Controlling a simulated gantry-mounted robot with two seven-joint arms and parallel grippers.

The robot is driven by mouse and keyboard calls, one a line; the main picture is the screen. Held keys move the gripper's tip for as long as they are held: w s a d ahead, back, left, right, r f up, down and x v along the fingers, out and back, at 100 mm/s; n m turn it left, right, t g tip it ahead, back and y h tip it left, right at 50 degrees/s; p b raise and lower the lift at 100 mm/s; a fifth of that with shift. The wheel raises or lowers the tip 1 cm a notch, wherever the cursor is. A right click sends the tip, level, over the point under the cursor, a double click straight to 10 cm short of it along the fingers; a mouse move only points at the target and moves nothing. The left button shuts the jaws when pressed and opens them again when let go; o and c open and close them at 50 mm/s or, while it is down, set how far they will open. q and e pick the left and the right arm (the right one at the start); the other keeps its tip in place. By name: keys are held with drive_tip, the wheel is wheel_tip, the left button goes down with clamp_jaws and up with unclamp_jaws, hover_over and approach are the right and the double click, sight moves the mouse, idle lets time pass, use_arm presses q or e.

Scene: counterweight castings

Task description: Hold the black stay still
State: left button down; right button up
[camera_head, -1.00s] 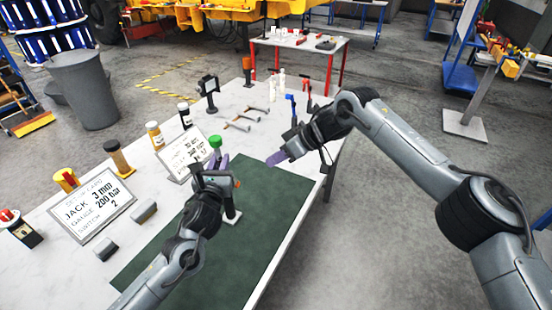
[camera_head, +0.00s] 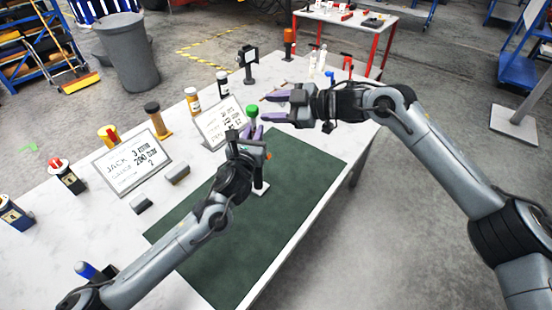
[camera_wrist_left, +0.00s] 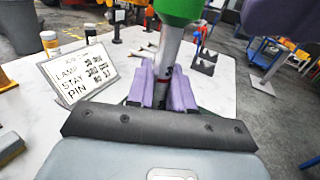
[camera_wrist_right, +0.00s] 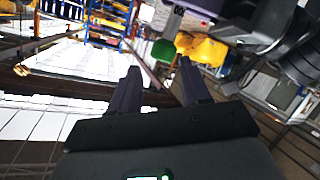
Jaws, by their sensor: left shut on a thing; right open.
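I cannot tell for sure that this post is the black stay. My right gripper (camera_head: 264,105) is open, its purple fingers level and pointing left, close to the green cap in the picture. In the right wrist view a green round thing (camera_wrist_right: 165,50) shows beyond the open fingers.
Two lettered cards (camera_head: 132,163) (camera_head: 222,127) stand on the white table, with small grey blocks (camera_head: 177,174) before them. Bottles (camera_head: 192,101) and a black stand (camera_head: 250,65) line the far side. The near part of the mat is clear.

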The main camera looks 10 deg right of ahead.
drive_tip(key=s+d+f+m+t+y, duration=0.2)
drive_tip(key=s+d+f+t, duration=0.3)
drive_tip(key=d+f, duration=0.2)
drive_tip(key=m+h, duration=0.1)
drive_tip(key=m, duration=0.1)
approach(269, 157)
drive_tip(key=x, duration=0.7)
drive_tip(key=shift+w+a+f, duration=0.1)
drive_tip(key=shift+w+a, duration=0.05)
drive_tip(key=shift+w, duration=0.1)
drive_tip(key=shift+c, duration=0.2)
